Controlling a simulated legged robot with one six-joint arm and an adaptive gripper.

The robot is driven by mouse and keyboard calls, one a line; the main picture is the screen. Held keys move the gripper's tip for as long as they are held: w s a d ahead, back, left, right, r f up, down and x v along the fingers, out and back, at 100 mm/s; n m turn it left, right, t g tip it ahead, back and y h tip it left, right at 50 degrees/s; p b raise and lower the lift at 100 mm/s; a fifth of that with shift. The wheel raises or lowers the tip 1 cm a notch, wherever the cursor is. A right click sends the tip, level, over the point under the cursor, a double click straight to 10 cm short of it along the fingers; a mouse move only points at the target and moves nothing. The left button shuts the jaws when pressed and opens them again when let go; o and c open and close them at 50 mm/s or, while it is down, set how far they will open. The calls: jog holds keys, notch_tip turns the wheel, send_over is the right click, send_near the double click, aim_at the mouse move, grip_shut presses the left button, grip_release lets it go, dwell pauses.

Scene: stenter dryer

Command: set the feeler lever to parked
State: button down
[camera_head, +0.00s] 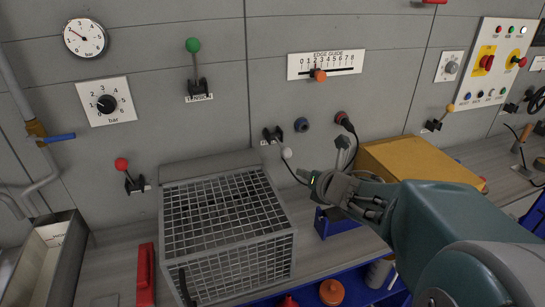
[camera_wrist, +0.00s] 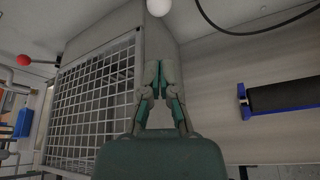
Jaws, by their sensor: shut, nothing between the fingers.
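A lever with a white ball knob (camera_head: 287,153) and a black base (camera_head: 272,134) is on the grey wall, its knob hanging low and tilted out. Its label is too small to read, so I cannot confirm that it is the feeler lever. The knob also shows at the top edge of the wrist view (camera_wrist: 158,7). My gripper (camera_head: 305,175) is just below and right of the knob in the head view. In the wrist view my gripper (camera_wrist: 158,66) has its fingertips together and empty, with a visible gap to the knob.
A wire mesh cage (camera_head: 225,225) stands on the bench left of my gripper. A yellow box (camera_head: 420,163) and a blue-bracketed roller (camera_wrist: 280,96) are to the right. A black cable hangs from a plug (camera_head: 341,118) near the lever. Green (camera_head: 193,45), red (camera_head: 121,163) and yellow (camera_head: 450,108) knobbed levers are farther off.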

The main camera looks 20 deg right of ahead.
aim_at(282, 147)
jog(key=x, duration=1)
